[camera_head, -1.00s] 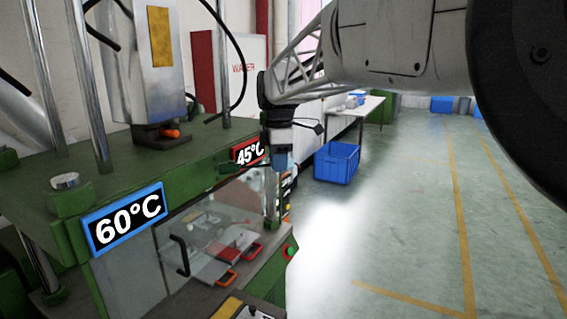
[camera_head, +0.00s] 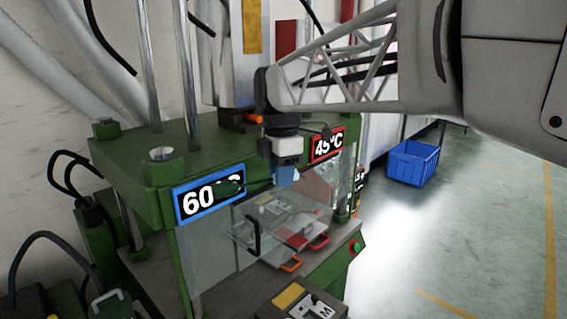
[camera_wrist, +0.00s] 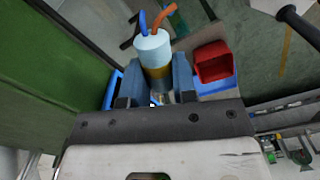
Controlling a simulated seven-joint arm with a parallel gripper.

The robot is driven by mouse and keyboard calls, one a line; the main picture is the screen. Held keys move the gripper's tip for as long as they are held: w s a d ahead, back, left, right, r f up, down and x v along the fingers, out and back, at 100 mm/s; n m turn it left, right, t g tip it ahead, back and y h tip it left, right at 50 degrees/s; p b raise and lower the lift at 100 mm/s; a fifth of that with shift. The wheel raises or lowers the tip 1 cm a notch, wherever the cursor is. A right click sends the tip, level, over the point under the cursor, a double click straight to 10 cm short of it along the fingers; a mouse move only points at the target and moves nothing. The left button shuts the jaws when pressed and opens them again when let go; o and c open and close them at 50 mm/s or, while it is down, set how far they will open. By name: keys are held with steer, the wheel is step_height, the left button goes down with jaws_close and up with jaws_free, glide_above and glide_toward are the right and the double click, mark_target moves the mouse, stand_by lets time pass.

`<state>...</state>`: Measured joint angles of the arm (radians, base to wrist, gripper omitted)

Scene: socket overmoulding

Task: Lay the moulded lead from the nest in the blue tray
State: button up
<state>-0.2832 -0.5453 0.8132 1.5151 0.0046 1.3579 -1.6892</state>
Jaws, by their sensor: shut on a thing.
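My gripper (camera_head: 285,177) is shut on the moulded lead, in front of the green press between its two temperature signs. In the wrist view my gripper (camera_wrist: 157,84) has its blue fingers on either side of a pale blue cylinder, part of the moulded lead (camera_wrist: 154,52), with blue and orange wires at its top. The nest is not clearly seen.
The green press (camera_head: 140,155) has steel columns and a clear guard (camera_head: 215,250). In the wrist view a red bin (camera_wrist: 212,62) sits by a blue surface (camera_wrist: 218,84), right of my fingers. Open floor lies at the right in the head view.

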steer(key=s+a+f+n, duration=0.1)
steer(key=s+a+f, duration=0.2)
steer(key=s+a, duration=0.7)
steer(key=s+a+f, duration=0.3)
steer(key=s+a, duration=0.4)
steer(key=a, duration=0.6)
steer(key=s+a+f+n, duration=0.1)
steer(key=s+a+f, duration=0.8)
steer(key=s+f, duration=0.3)
steer(key=s+a+f+n, duration=0.1)
steer(key=s+a+f, duration=0.8)
steer(key=s+f, duration=0.3)
step_height(320, 180, down, 3)
steer(key=shift+s+f+n, duration=0.15)
steer(key=shift+f+n, duration=0.05)
steer(key=shift+n, duration=0.1)
steer(key=shift+f, duration=0.2)
steer(key=shift+f, duration=4.6)
